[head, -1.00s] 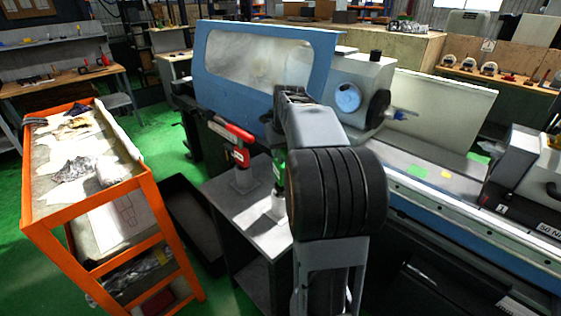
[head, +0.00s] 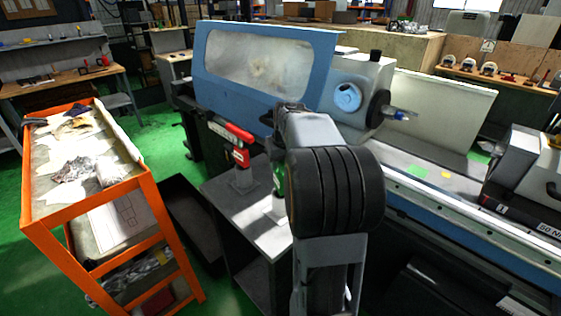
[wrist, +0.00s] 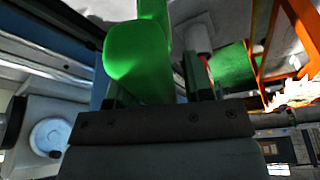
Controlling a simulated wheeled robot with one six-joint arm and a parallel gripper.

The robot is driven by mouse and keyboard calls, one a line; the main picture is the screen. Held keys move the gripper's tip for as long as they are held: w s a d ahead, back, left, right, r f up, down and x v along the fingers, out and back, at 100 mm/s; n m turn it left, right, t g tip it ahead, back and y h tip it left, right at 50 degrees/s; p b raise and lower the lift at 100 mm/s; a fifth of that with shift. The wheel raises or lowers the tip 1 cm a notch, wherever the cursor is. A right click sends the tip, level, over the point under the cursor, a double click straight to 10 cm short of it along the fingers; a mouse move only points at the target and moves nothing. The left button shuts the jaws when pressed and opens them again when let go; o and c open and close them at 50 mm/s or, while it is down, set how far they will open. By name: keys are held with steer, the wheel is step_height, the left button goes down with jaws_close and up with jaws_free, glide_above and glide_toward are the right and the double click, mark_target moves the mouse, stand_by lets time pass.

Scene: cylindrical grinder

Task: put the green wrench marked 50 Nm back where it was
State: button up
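The green wrench (wrist: 137,50) fills the space between the fingers of my gripper (wrist: 150,88) in the wrist view, its rounded green end toward the camera. The fingers sit on both sides of it and appear shut on it. In the head view only a strip of the green wrench (head: 279,172) shows left of my arm, above a light grey holder (head: 274,207) on the small grey stand (head: 245,218). My arm hides the gripper there and much of the wrench. I cannot tell whether the wrench is seated in the holder. Its 50 Nm marking is not visible.
A red wrench (head: 239,147) stands upright in a grey holder close by on the left of the stand. The blue grinder (head: 262,65) rises behind. An orange cart (head: 160,215) stands left, with a dark tray (head: 190,215) on the floor between.

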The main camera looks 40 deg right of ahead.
steer(key=shift+o, duration=0.5)
steer(key=shift+r, duration=0.4)
steer(key=v, duration=1.1)
steer(key=shift+s+a+r, duration=0.1)
steer(key=shift+s+r, duration=0.05)
steer(key=shift+s, duration=0.05)
steer(key=s+a+f+n, duration=0.1)
steer(key=s+a+f, duration=0.3)
steer(key=a, duration=0.3)
steer(key=s+a+f+n, duration=0.1)
steer(key=s+a+f, duration=0.3)
steer(key=a, duration=0.3)
steer(key=s+a+f+t, duration=0.1)
steer(key=s+a+f, duration=0.3)
steer(key=a+f, duration=0.2)
steer(key=shift+s+a+f+n+y, duration=0.2)
steer(key=shift+s+a+n+y, duration=0.2)
steer(key=shift+a, duration=0.5)
